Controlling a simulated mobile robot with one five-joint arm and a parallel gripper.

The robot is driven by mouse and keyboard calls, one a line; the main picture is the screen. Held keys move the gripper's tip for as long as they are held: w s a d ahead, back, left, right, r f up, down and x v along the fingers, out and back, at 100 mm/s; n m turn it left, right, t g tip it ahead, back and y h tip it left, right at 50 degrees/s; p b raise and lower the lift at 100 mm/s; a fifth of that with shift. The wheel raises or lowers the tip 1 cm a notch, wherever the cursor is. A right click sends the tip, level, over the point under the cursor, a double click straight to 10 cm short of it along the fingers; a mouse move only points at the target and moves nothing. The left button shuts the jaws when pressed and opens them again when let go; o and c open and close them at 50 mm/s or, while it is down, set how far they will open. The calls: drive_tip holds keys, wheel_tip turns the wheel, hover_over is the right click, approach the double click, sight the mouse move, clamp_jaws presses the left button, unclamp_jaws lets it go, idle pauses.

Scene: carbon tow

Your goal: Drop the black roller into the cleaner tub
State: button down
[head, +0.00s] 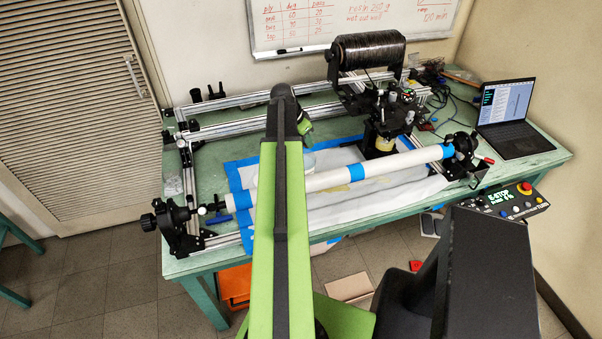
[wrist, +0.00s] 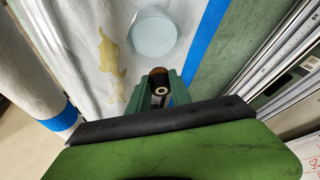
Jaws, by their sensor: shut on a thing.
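The black roller (wrist: 160,89) shows end-on in the wrist view, with a pale ring and a brown part at its far end. My gripper (wrist: 160,82) is shut on it, a green finger on each side. The cleaner tub (wrist: 155,36) is a round, pale blue vessel just beyond the fingertips in the wrist view. The roller is outside the tub's rim in that picture; its height above the sheet is hard to tell. In the head view the tub (head: 309,161) is mostly hidden behind my green arm, and the roller cannot be made out.
A white sheet (head: 399,192) edged with blue tape covers the bench (head: 550,158). A long white tube (head: 400,162) lies across the front on black supports. Aluminium rails (head: 235,121) and a winding head with a black spool (head: 370,49) stand behind. A laptop (head: 507,115) sits right.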

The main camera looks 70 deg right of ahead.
sight(306, 151)
wheel_tip(306, 151, down, 6)
drive_tip(key=b, duration=0.6)
drive_tip(key=shift+s, duration=0.1)
drive_tip(key=shift+r, duration=0.1)
drive_tip(key=c, duration=1.1)
unclamp_jaws()
drive_tip(key=p+v, duration=1.6)
drive_tip(key=v, duration=0.1)
drive_tip(key=shift+r, duration=0.15)
drive_tip(key=shift+a, duration=0.15)
